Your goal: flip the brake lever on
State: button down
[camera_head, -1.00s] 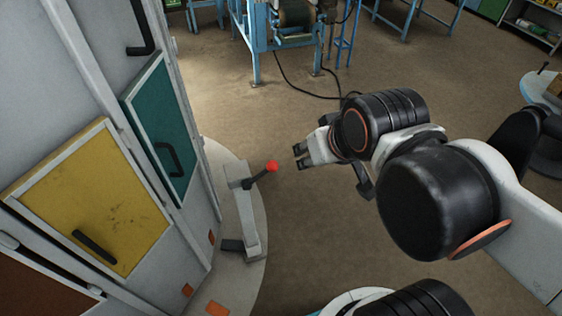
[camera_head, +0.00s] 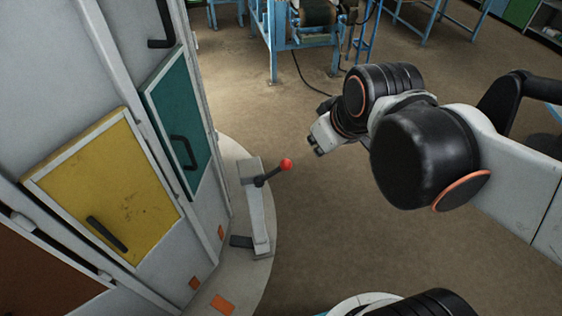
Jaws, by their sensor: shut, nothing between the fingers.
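The brake lever (camera_head: 272,173) is a short dark rod with a red ball knob (camera_head: 286,165) at its end. It sticks out from the upper part of a grey post (camera_head: 256,207) and slants up to the right. The post stands on a pale round base beside the cabinet. My gripper (camera_head: 314,150) is shut and empty, just right of and slightly above the red knob in the picture. A gap shows between them, but I cannot tell the distance in depth. The fingertips point down and left and are small in view.
The cabinet on the left has a yellow door (camera_head: 105,190) and a teal door (camera_head: 178,125) with dark handles. The pale round base (camera_head: 262,270) edges the cabinet's foot. A blue-framed machine (camera_head: 275,40) stands at the back. Brown floor lies open beyond the lever.

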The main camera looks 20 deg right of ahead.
jog(key=w+a+f+n+g+y, duration=0.1)
jog(key=w+a+f+n, duration=0.1)
jog(key=w+f+n, duration=0.5)
jog(key=w+a+f+n+g+b, duration=0.1)
jog(key=w+a+f+n+g, duration=0.1)
jog(key=w+f+n, duration=0.5)
jog(key=w+n, duration=0.1)
jog(key=n, duration=0.1)
jog(key=shift+w+f+n+g+y, duration=0.15)
jog(key=shift+w+n+g+y, duration=0.15)
jog(key=shift+w+y, duration=0.1)
jog(key=b, duration=0.6)
send_near(273, 173)
jog(key=f, duration=0.1)
jog(key=shift+w+d+f, duration=0.1)
jog(key=shift+w+f, duration=0.25)
jog(key=shift+f, duration=0.25)
